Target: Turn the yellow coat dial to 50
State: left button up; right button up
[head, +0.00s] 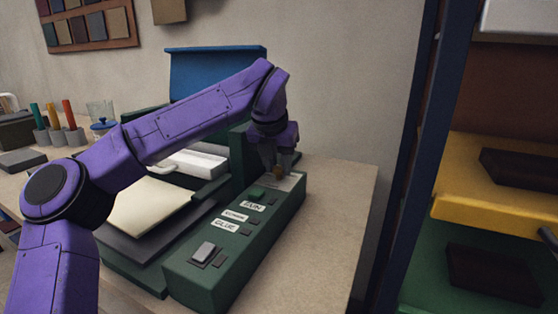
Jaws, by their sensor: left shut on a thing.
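A long green control box (225,262) lies on the table, with labels, small buttons and a switch along its top. A small brownish-yellow knob (278,174), which looks like the yellow coat dial, stands at the box's far end. My left gripper (279,167) points down there and is shut on the knob. Its fingers hide much of the knob, and I cannot read its setting. A pale scale plate (293,181) shows partly beside it. My right gripper is not in view.
The green machine holds a cream sheet (155,207) left of the box, with a blue raised panel (215,75) behind. Colored pens in grey holders (75,136) stand at the left. The tabletop right of the box is clear. A shelf unit (480,212) stands at the right.

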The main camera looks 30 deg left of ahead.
pick_arm(q)
jog(key=shift+m, duration=0.5)
jog(key=o, duration=1)
jog(key=shift+o, duration=0.2)
jog(key=p+v, duration=0.2)
jog(key=v, duration=0.8)
jog(key=shift+a+r, duration=0.2)
jog(key=shift+r, duration=0.1)
jog(key=shift+s, duration=0.15)
